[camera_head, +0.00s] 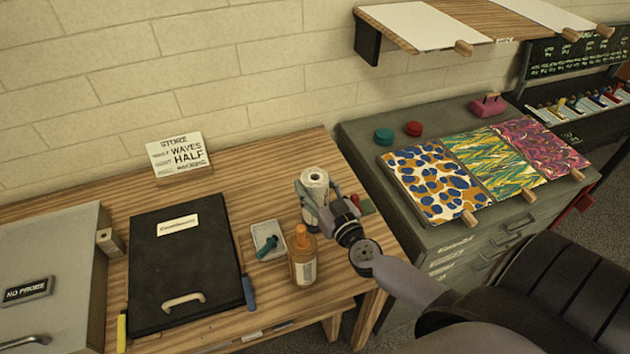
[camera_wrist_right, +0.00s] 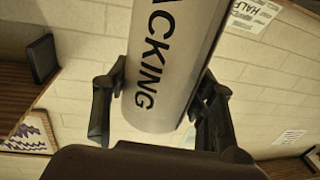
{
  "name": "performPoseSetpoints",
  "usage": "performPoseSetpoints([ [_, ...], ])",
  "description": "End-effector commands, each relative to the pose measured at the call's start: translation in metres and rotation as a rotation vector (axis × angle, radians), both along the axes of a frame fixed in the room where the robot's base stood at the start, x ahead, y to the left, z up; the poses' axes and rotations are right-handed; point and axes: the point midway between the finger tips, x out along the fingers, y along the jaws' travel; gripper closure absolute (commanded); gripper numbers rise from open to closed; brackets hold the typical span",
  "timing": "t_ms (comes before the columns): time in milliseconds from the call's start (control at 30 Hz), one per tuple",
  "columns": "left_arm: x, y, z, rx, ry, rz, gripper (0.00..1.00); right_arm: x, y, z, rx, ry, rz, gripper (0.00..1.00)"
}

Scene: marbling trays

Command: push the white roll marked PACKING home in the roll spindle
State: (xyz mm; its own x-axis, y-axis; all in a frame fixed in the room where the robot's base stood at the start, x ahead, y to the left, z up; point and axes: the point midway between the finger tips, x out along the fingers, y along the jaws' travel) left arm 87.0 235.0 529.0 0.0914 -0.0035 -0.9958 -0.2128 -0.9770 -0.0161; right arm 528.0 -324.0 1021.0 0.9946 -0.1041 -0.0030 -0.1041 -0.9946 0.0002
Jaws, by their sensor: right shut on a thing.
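The white roll (camera_head: 314,183) stands roughly upright at the back right of the wooden table. My right gripper (camera_head: 322,207) is shut on it, coming in from the right. In the right wrist view the roll (camera_wrist_right: 168,70) fills the middle, with the black letters "ACKING" readable along its side. The fingers of my right gripper (camera_wrist_right: 158,105) are on either side of it. I cannot make out the roll spindle; the roll and gripper cover that spot, so how the roll sits on it cannot be told. My left gripper is not in view.
An orange-capped bottle (camera_head: 303,258) stands close in front of the roll. A small tray (camera_head: 256,231) with a teal item and a black case (camera_head: 150,283) lie to the left. A grey cabinet (camera_head: 372,143) with patterned sheets stands to the right.

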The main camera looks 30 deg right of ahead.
Motion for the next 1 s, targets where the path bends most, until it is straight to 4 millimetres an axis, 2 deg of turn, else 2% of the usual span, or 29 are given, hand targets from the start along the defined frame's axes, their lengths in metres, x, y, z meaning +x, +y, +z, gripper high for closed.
performPoseSetpoints([
  [800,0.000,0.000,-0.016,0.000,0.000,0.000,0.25,0.000,0.000,-0.021,0.001,-0.002,0.000,0.79],
  [967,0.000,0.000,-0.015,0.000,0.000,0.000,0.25,0.000,0.000,-0.020,0.000,-0.002,0.000,0.79],
  [1000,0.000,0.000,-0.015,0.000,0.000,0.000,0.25,0.000,0.000,-0.020,0.000,-0.002,0.000,0.47],
])
